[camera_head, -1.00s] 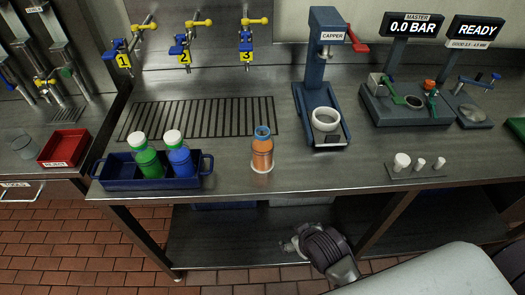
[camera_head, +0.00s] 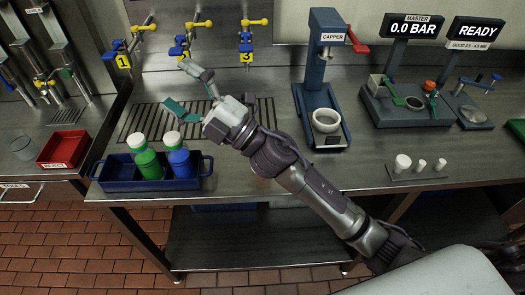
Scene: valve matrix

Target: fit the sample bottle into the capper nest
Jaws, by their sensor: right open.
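The capper (camera_head: 326,60) is a blue stand with a red lever at the back of the bench. Its nest, a white ring-shaped cup (camera_head: 326,125), sits empty on the capper's base. An orange bottle with a blue neck showed in the earlier view on the bench left of the capper; my right arm now covers that spot, so the bottle is hidden. My right gripper (camera_head: 181,87) is open with nothing between its fingers, over the slotted drain behind the bottle carrier. My left gripper is out of view.
A blue carrier (camera_head: 133,184) holds a green bottle (camera_head: 149,163) and a blue bottle (camera_head: 180,160), both white-capped. White caps (camera_head: 403,163) lie at right. A red bin (camera_head: 64,148) stands left. Numbered taps hang behind the gripper. A gauge station (camera_head: 405,105) stands right of the capper.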

